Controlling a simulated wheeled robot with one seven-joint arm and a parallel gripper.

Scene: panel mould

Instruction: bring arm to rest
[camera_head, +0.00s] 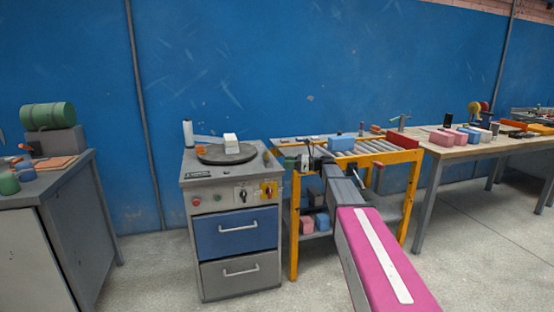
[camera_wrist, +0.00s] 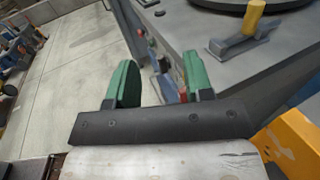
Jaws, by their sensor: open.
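My arm, with a pink and white link, reaches forward from the lower right of the head view. Its far end is beside the yellow-framed roller table and the grey cabinet. My gripper (camera_wrist: 160,78) shows in the wrist view as two green fingers standing apart with nothing between them. In the head view the gripper is small and hard to make out against the table. The grey cabinet (camera_head: 241,220) has a dark round plate (camera_head: 212,158) on top with a whitish block (camera_head: 230,140) on it. The cabinet top (camera_wrist: 185,35) is beyond the fingers in the wrist view.
The roller table (camera_head: 293,235) stands right of the cabinet, with a blue block (camera_head: 341,143) on it. A wooden table (camera_head: 457,153) with several coloured blocks is farther right. A grey bench (camera_head: 60,182) stands at left. Floor (camera_head: 150,270) between bench and cabinet is clear.

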